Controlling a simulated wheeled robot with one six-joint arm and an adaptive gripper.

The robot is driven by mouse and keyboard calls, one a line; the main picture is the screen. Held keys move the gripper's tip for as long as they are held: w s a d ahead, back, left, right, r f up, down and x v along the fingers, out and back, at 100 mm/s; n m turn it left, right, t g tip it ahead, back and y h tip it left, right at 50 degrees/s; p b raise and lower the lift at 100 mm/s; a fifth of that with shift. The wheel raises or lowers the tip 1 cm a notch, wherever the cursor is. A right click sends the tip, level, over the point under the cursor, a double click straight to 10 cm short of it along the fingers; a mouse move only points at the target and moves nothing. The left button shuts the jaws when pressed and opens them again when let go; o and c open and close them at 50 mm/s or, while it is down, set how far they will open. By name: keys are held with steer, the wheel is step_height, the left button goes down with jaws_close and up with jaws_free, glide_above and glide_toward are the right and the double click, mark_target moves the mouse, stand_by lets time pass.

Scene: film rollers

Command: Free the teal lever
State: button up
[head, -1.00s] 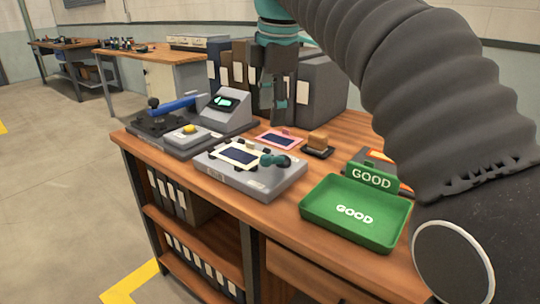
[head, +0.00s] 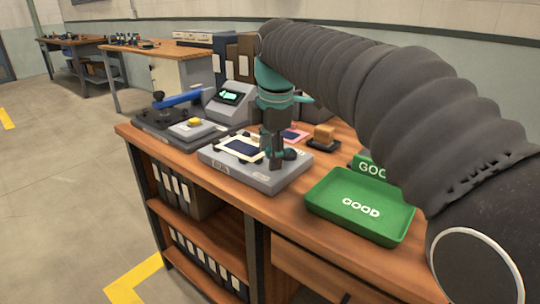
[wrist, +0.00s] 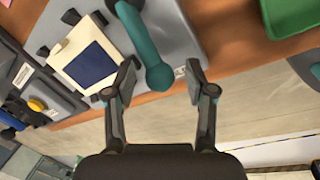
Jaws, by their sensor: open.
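The teal lever (wrist: 146,52) has a rounded knob end and lies on a grey fixture (wrist: 178,28) in the wrist view. My gripper (wrist: 161,68) is open, with one finger on each side of the lever in that picture. The lever's knob is closer to the left finger; I cannot tell whether they touch. In the head view my gripper (head: 272,155) is over the right part of the fixture (head: 262,182) and hides most of the lever. A cream frame with a dark blue panel (wrist: 92,62) sits on the fixture beside the lever, between dark clips.
A green GOOD tray (head: 340,222) stands right of the fixture. To the left is a device with a blue handle (head: 180,100) and a yellow button (head: 194,122). A pink-framed piece (head: 296,135) and a tan block (head: 324,132) lie behind. Binders stand at the back.

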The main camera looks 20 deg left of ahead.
steer(key=shift+f, duration=0.3)
jaws_close()
